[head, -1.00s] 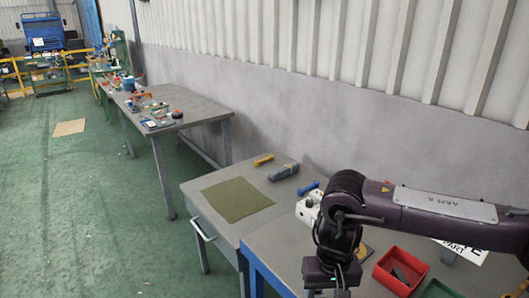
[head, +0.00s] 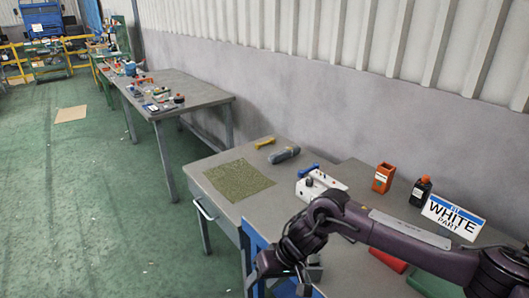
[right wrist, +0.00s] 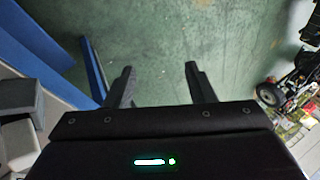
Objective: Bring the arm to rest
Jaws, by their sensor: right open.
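My right arm (head: 410,240) comes in from the right in the head view, bent over the front of the near workbench. Its gripper (head: 278,284) hangs low at the bottom of the head view, by the bench's blue front edge. In the right wrist view the two fingers of the right gripper (right wrist: 158,88) stand wide apart, with only green floor (right wrist: 158,45) between them. The gripper is open and empty. My left gripper is not in view.
The near workbench (head: 285,192) holds a green mat (head: 238,180), a white block (head: 318,186), an orange box (head: 383,178), a dark bottle (head: 420,191) and a "WHITE PART" sign (head: 452,217). A red tray (head: 388,260) lies partly behind my arm. Green floor (head: 100,210) at left is open.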

